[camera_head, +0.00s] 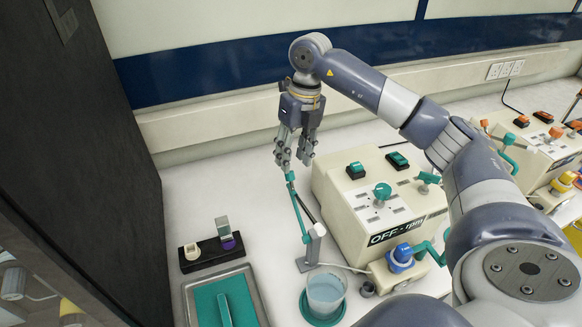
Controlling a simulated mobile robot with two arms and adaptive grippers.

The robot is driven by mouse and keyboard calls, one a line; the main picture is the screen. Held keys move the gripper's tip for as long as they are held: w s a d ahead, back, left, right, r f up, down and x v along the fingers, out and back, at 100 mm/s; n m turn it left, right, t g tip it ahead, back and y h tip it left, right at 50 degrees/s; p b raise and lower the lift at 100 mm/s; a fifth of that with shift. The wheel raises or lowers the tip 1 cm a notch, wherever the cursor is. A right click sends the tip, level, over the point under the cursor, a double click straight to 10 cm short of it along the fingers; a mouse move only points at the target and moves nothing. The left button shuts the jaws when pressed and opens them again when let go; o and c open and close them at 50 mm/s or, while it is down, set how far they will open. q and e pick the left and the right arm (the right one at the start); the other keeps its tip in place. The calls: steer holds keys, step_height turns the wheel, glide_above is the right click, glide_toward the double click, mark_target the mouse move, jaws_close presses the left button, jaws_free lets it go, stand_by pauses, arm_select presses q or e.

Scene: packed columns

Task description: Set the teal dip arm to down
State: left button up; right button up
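The teal dip arm (299,212) is a thin teal bar on a grey stand (311,250). It slants up and away to the left from the stand's top, with its teal end just below my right gripper. A clear beaker (326,291) of bluish liquid stands in front of the stand on a teal round base. My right gripper (293,162) points down with its fingers apart. No grasp on the teal end is visible; whether a finger touches it I cannot tell. My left gripper is not in view.
A cream control box (345,205) with teal knobs and an "OFF - rpm" label stands right of the stand. A blue-capped valve (402,256) sits before it. A grey tray (188,292) with a teal insert and a black holder (209,254) lie left. A similar orange-knobbed station (545,150) is far right.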

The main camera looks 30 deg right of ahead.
steer(key=f, duration=0.3)
steer(key=f+p, duration=0.1)
steer(key=f, duration=0.1)
steer(key=shift+w+a, duration=0.1)
steer(key=shift+a, duration=0.25)
jaws_close()
